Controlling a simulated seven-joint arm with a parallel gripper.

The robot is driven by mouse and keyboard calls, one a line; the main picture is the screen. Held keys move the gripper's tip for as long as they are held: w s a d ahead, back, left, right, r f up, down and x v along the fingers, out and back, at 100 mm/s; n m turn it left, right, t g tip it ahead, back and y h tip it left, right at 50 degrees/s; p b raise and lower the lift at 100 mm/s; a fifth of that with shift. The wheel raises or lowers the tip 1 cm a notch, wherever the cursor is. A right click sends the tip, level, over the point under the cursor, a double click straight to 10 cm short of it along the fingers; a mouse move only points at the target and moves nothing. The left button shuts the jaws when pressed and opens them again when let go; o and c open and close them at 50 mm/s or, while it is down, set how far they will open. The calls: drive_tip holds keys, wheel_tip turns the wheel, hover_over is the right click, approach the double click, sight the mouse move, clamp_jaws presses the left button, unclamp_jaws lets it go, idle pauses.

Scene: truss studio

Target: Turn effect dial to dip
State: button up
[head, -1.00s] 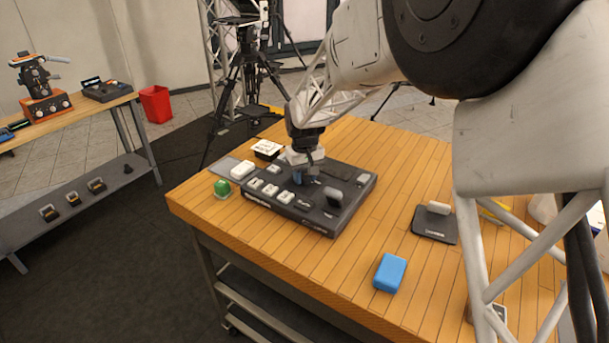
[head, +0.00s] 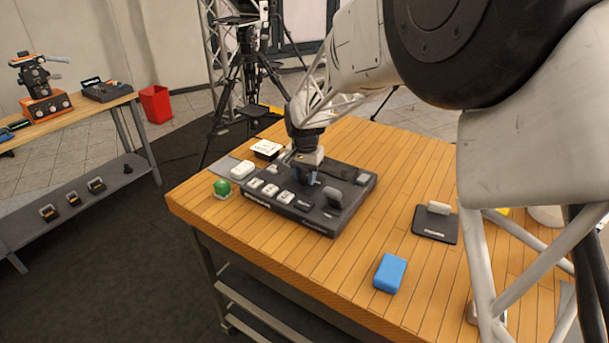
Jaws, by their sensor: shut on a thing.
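A dark switcher panel (head: 318,222) with several white buttons lies on the wooden table. My gripper (head: 307,180) points down over the middle of the panel, behind the row of white buttons. It is shut on a small blue-grey knob (head: 311,178), which I take to be the effect dial. The fingers hide most of the knob, and the dial's markings and pointer are too small to read. A dark lever with a grey top (head: 333,195) stands on the panel to the right of my gripper.
A green ball-like button (head: 222,188) and a white block (head: 243,169) sit left of the panel. A blue block (head: 390,272) lies near the table's front. A black base with a white handle (head: 436,222) stands at right. Bare wood lies between them and the panel.

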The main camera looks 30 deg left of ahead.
sight(305, 175)
drive_tip(key=shift+r, duration=0.1)
idle(0.4)
drive_tip(key=o, duration=0.9)
drive_tip(key=shift+r, duration=3.85)
